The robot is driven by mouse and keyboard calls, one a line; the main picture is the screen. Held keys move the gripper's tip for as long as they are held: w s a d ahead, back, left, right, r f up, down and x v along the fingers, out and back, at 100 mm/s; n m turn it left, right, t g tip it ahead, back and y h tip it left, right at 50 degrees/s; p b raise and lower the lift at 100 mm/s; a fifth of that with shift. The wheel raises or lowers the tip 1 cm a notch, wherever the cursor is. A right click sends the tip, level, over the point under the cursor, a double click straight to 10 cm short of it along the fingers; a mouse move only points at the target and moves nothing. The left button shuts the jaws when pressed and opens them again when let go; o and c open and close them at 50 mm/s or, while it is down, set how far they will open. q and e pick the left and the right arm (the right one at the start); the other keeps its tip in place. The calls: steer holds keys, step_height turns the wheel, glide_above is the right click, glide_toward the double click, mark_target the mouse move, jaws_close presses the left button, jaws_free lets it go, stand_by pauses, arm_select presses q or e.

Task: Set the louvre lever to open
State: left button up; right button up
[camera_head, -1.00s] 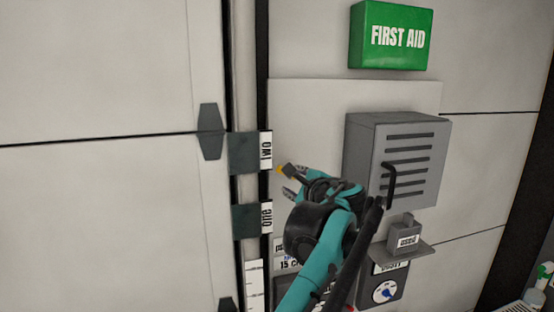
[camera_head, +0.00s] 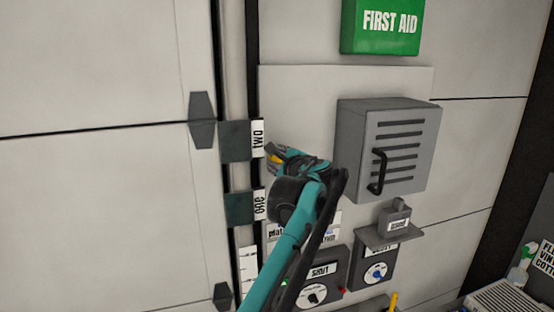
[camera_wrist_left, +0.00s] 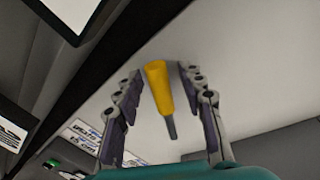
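A small lever with a yellow handle (camera_head: 275,159) and a thin grey shank shows just right of the "two" tag, on the pale wall panel. In the left wrist view the yellow handle (camera_wrist_left: 157,82) lies between the two fingers, with a visible gap on each side. My left gripper (camera_head: 279,154) is at the lever, open, its fingers apart around it. In the head view the fingers partly cover the lever. No label naming its positions is readable. My right gripper is not in view.
A grey louvred box (camera_head: 400,150) with a black handle (camera_head: 377,172) projects from the wall at right, below the green first aid box (camera_head: 381,24). A small shelf (camera_head: 392,236) and dial boxes (camera_head: 312,290) sit lower. Dark brackets (camera_head: 236,141) stand left of the gripper.

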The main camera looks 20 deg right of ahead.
arm_select(q)
steer(key=shift+w+f, duration=0.1)
steer(key=shift+w, duration=0.05)
jaws_close()
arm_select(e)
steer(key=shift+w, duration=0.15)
